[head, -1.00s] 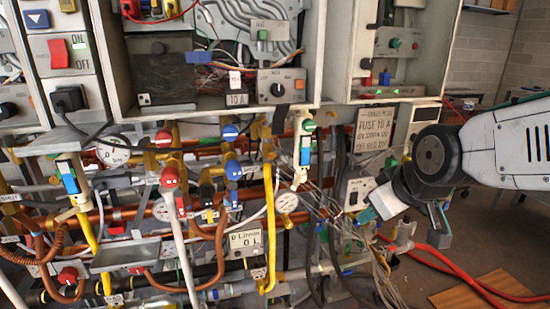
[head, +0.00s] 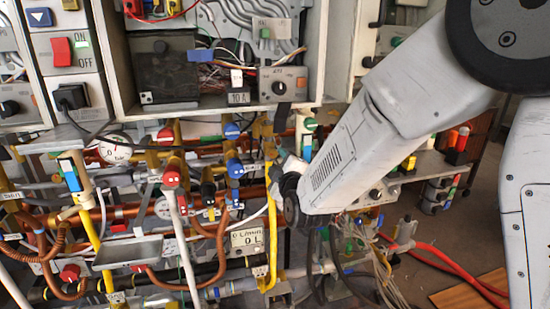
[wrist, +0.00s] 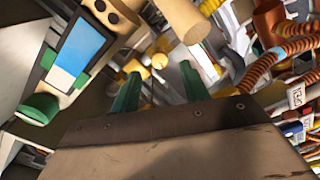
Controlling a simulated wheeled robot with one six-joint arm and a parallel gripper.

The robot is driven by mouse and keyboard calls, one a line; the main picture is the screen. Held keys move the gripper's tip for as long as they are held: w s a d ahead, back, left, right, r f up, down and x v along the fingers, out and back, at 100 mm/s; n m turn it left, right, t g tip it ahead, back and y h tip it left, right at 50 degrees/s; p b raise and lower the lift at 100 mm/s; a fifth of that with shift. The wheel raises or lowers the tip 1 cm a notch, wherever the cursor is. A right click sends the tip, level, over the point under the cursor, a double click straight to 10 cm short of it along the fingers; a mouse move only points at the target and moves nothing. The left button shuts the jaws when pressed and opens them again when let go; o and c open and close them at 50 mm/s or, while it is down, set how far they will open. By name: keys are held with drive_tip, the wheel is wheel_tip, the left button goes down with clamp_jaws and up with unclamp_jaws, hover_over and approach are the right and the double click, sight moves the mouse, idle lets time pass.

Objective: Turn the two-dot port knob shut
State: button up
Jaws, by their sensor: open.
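In the head view a red knob (head: 171,177) with small white dots on its face sits on the pipework left of centre. A blue knob (head: 235,168) with pale marks is to its right. The marks are too small to tell surely which knob is the two-dot one. My gripper (wrist: 160,88) shows in the wrist view as two green fingers, apart, with nothing clearly between them. In the head view my wrist is right of the blue knob, apart from it; the fingertips are hard to make out there.
A post with a blue-and-white rocker (wrist: 78,50) and green caps is close on the left in the wrist view. Yellow pipes (head: 271,230), a flow meter (head: 246,240) and a pressure gauge (head: 114,148) crowd the area. Red hoses (head: 440,262) lie at right.

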sight(274, 155)
drive_tip(key=shift+x, duration=2.1)
clamp_jaws()
